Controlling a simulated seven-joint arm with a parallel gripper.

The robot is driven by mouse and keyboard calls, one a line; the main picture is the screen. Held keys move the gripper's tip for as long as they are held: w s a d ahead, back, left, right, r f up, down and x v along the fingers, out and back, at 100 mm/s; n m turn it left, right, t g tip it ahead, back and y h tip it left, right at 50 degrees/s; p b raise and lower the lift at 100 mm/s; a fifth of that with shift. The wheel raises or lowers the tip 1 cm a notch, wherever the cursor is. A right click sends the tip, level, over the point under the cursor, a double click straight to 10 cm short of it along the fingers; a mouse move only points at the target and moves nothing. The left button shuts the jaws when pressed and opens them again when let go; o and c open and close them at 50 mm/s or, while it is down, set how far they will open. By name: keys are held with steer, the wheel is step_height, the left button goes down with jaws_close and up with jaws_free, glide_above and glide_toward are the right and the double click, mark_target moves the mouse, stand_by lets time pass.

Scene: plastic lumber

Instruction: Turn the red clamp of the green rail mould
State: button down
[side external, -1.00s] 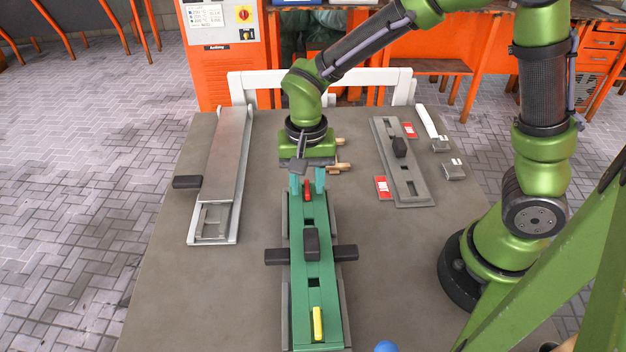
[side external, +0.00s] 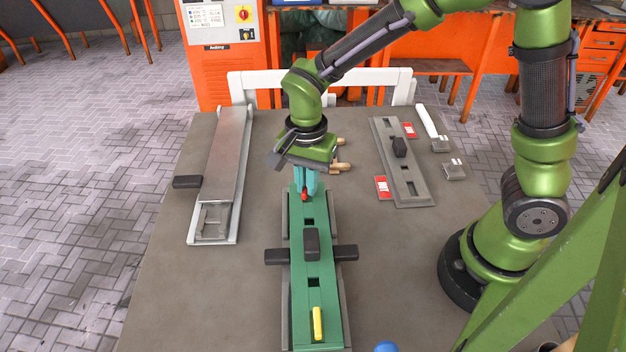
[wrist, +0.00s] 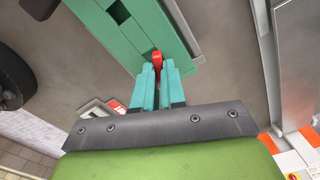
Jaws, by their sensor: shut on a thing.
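The green rail mould (side external: 316,275) lies lengthwise on the grey table, with a black handle (side external: 311,243) at its middle and a yellow clamp (side external: 318,323) at its near end. The red clamp (side external: 305,195) is at its far end. My gripper (side external: 305,186) is over that end, with its teal fingers shut on the red clamp. In the wrist view the red clamp (wrist: 157,60) shows between the fingertips (wrist: 157,72) on the mould's end (wrist: 135,35). The fingers hide part of the clamp.
A grey mould plate (side external: 402,165) with a black knob lies to the right, near red-and-white labels (side external: 382,187). A long metal mould (side external: 222,170) lies to the left beside a black block (side external: 187,182). Wooden-coloured pegs (side external: 342,167) are behind my gripper. Table between the moulds is bare.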

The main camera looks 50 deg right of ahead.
steer(key=m, duration=0.4)
steer(key=shift+m, duration=0.4)
steer(key=shift+m, duration=2.4)
steer(key=m, duration=0.3)
steer(key=shift+m, duration=0.4)
steer(key=c, duration=1.1)
jaws_free()
steer(key=shift+o, duration=0.2)
steer(key=shift+r, duration=0.15)
